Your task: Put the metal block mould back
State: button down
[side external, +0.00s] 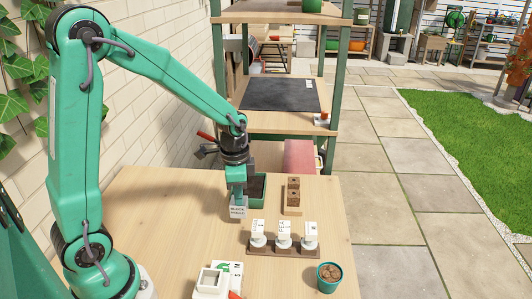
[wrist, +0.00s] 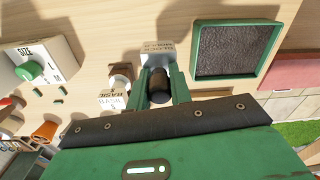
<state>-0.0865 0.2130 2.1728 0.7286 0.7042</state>
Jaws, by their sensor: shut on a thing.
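My gripper (side external: 237,187) points down over the wooden table, left of a green tray of dark gravel or soil. In the wrist view, my gripper (wrist: 160,80) has its green fingers closed around a dark rounded piece (wrist: 159,88), which looks like the handle of the metal block mould. The same white label (side external: 238,208) shows below the fingers in the side view. The metal body of the mould is mostly hidden, and I cannot tell whether it touches the table.
The green tray (wrist: 237,76) is close beside the gripper. Brown blocks (side external: 292,190) stand to its right. A wooden rack (side external: 283,250) with three white labelled pieces is in front. A green pot (side external: 328,283) and a white box (side external: 209,281) stand near the front edge.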

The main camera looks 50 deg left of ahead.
jog(key=shift+f, duration=1.95)
jog(key=shift+f, duration=0.1)
jog(key=c, duration=1.3)
grip_release()
jog(key=shift+o, duration=0.2)
jog(key=r, duration=1.2)
jog(key=shift+s+r, duration=0.15)
jog(key=shift+s, duration=0.05)
jog(key=shift+s+r, duration=0.1)
